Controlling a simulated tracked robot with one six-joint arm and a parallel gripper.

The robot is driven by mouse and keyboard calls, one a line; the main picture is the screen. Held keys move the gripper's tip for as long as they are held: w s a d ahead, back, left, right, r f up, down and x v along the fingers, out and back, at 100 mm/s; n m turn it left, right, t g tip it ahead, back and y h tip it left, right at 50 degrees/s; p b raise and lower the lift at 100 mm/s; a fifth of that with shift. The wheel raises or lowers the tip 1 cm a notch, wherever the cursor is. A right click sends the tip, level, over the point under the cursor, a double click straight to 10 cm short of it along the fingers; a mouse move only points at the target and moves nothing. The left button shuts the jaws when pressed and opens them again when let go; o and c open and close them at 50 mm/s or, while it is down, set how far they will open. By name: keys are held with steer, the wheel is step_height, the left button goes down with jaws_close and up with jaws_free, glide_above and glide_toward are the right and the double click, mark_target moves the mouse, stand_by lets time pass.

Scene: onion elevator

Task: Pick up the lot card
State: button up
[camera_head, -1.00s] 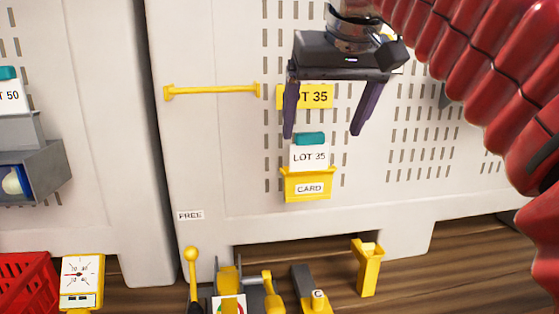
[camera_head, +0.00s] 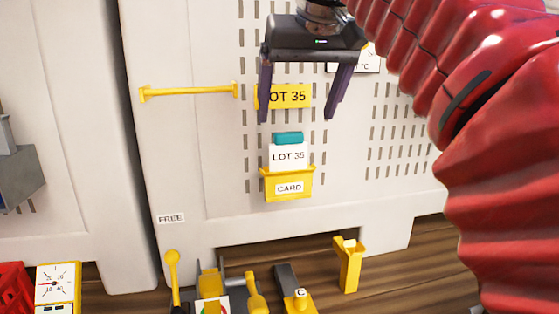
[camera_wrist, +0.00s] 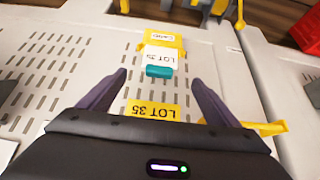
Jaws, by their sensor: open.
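The lot card (camera_head: 288,157) is white, reads LOT 35 and has a teal top tab (camera_head: 288,138). It stands upright in a yellow holder (camera_head: 288,184) labelled CARD on the pale slotted panel. In the wrist view the card (camera_wrist: 161,57) appears beyond the fingertips, roughly between their lines, with its teal tab nearest me. My gripper (camera_head: 297,121) is open and empty, fingers pointing down, above the card in the head view. The fingers are dark purple. The card's lower part is hidden in the holder.
A yellow LOT 35 plate (camera_head: 290,96) is on the panel above the card, partly behind my gripper. A yellow bar handle (camera_head: 190,91) sticks out at left. Below are a FREE label (camera_head: 171,218), yellow levers (camera_head: 173,272), a yellow post (camera_head: 349,265) and a dial gauge (camera_head: 57,284).

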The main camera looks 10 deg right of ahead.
mark_target(290, 141)
steer(key=x, duration=0.7)
steer(key=shift+x, duration=2.5)
steer(key=c, duration=1.1)
steer(key=shift+r, duration=0.1)
steer(key=shift+c, duration=0.2)
steer(key=shift+r, duration=3.35)
steer(key=s, duration=1.8)
